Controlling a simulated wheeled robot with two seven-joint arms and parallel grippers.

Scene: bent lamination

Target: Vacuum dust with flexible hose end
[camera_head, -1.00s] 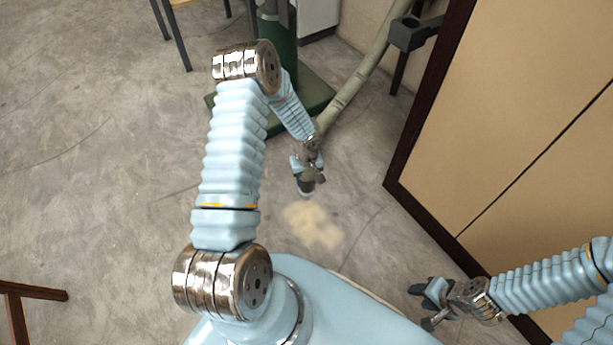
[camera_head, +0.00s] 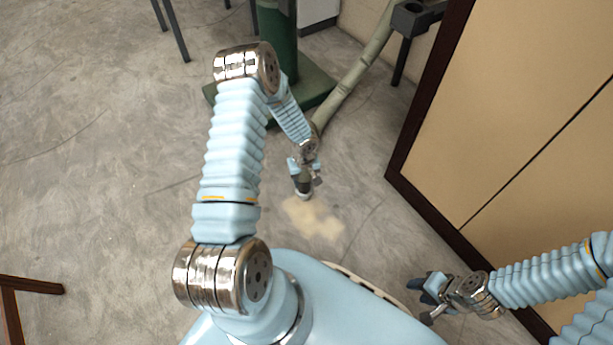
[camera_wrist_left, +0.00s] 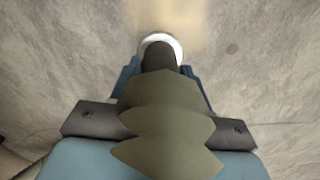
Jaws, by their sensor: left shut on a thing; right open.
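The flexible hose (camera_head: 356,70) is a beige-grey tube that runs from the upper right down to my left gripper (camera_head: 303,176). My left gripper is shut on the hose near its end. In the left wrist view the dark hose end (camera_wrist_left: 160,58) with a pale rim sits between the fingers (camera_wrist_left: 160,95). A tan dust patch (camera_head: 315,217) lies on the concrete floor. The hose end is at the patch's upper left edge; I cannot tell whether it touches the floor. The dust also shows in the left wrist view (camera_wrist_left: 172,14). My right gripper (camera_head: 428,297) is open and empty at the lower right.
A green machine base and column (camera_head: 283,50) stand behind my left arm. A tan panel with a dark frame (camera_head: 500,130) fills the right side. A dark bracket (camera_head: 412,18) is at the upper right. Wooden legs (camera_head: 25,286) stand lower left.

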